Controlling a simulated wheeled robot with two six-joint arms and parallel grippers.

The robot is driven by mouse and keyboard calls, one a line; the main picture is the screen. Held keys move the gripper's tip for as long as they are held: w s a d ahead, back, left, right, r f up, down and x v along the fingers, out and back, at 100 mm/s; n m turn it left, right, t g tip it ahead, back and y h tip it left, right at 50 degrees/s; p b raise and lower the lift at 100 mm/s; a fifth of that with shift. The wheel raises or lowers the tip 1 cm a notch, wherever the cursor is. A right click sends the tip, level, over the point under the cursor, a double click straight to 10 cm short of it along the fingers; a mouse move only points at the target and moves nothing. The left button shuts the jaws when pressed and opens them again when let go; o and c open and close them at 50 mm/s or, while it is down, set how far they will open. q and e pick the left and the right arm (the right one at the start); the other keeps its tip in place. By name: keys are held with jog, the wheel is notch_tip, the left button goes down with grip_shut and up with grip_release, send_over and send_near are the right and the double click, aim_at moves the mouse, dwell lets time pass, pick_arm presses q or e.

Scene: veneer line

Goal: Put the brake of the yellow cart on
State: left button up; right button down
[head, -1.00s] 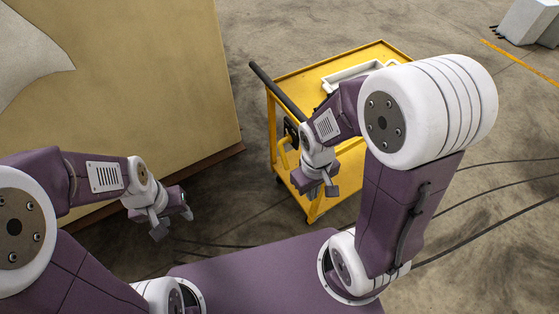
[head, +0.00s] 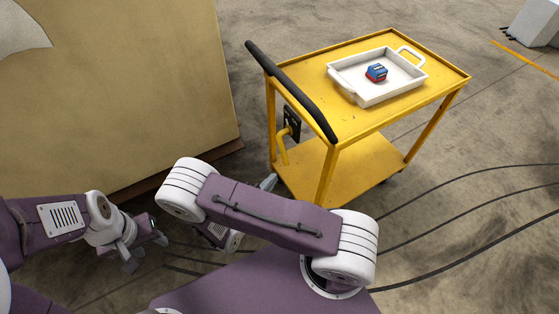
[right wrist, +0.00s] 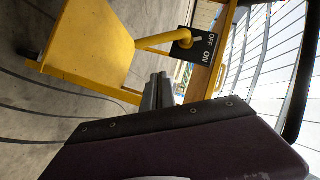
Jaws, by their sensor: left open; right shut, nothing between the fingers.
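The yellow cart (head: 400,112) stands right of centre in the head view, with a black push handle (head: 295,90) on its near left side. Its brake is a yellow lever (head: 283,148) at a black plate (head: 292,122) below that handle. In the right wrist view the lever (right wrist: 184,38) crosses the plate (right wrist: 196,52), which is marked OFF and ON; I cannot tell its setting. My right gripper (right wrist: 158,92) is shut and empty, apart from the lever; in the head view only a grey tip (head: 268,182) shows past my arm. My left gripper (head: 147,253) is open and empty, away from the cart.
A white tray (head: 347,84) with a small blue and red block (head: 376,72) is on the cart's top. A large tan panel stack (head: 120,90) stands at left. Dark cables (head: 440,210) lie on the floor at right.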

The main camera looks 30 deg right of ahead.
jog(key=w+a+f+b+x, duration=0.1)
jog(key=b+x, duration=0.1)
jog(key=x, duration=1.1)
jog(key=shift+w+a, duration=0.3)
jog(key=shift+w, duration=0.05)
jog(key=shift+f, duration=0.1)
